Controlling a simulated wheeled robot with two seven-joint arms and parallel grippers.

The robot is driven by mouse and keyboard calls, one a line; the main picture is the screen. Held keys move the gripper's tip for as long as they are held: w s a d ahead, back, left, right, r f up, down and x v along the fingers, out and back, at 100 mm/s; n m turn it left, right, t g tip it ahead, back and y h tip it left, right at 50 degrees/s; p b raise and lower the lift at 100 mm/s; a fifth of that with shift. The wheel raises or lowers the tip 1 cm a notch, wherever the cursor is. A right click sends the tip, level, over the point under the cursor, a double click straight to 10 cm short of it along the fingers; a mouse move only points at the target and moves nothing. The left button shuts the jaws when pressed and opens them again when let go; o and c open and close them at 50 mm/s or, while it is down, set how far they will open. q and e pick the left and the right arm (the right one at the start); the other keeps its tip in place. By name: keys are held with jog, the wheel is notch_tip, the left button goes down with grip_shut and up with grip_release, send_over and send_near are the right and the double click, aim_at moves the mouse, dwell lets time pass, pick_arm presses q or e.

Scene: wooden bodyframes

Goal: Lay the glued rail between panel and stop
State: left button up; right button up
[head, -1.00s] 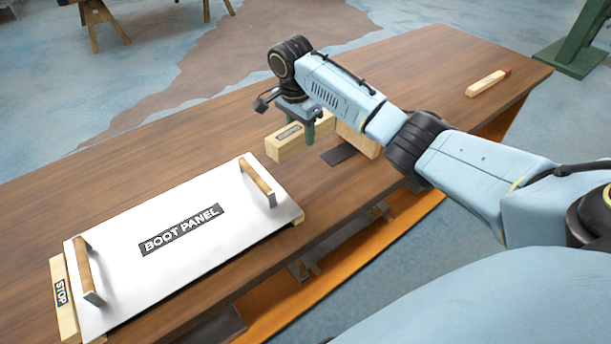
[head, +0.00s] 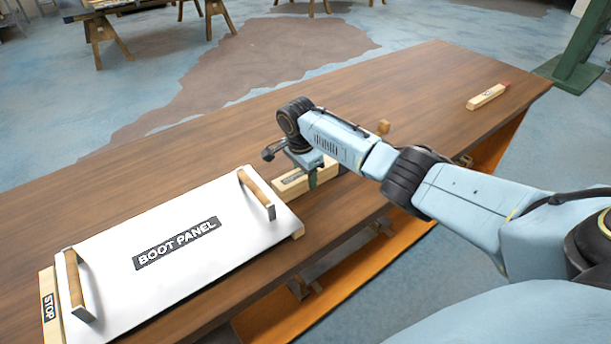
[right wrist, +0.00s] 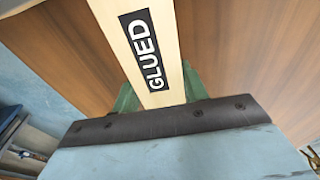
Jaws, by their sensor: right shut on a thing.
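My right gripper (head: 312,178) is shut on the glued rail (head: 290,182), a pale wooden bar with a dark label. The rail is close to the right end of the white boot panel (head: 178,243); I cannot tell whether it touches the table. In the right wrist view, the rail (right wrist: 138,30) reads GLUED and runs up from between the green fingers. The stop (head: 48,308), a pale wooden strip, lies along the panel's left end. My left gripper is not in view.
The panel has two upright wooden handles (head: 257,192). A small wooden block (head: 384,127) shows just behind my right arm. A wooden bar with a red end (head: 487,97) lies at the table's far right. The back of the wooden table (head: 400,80) is clear.

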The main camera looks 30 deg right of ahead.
aim_at(301, 173)
jog(key=o, duration=0.9)
jog(key=shift+f, duration=0.1)
jog(key=o, duration=0.4)
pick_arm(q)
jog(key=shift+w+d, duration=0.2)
pick_arm(e)
jog(key=shift+r, duration=0.3)
jog(key=r+p, duration=0.1)
jog(key=r, duration=0.2)
jog(key=a+r, duration=0.1)
jog(key=r, duration=0.3)
jog(key=r+p, duration=0.1)
jog(key=r, duration=0.2)
jog(key=shift+a+r+p, duration=0.2)
jog(key=shift+r+p, duration=0.1)
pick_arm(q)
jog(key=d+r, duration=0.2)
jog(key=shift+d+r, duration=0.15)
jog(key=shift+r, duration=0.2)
pick_arm(e)
jog(key=shift+r, duration=0.55)
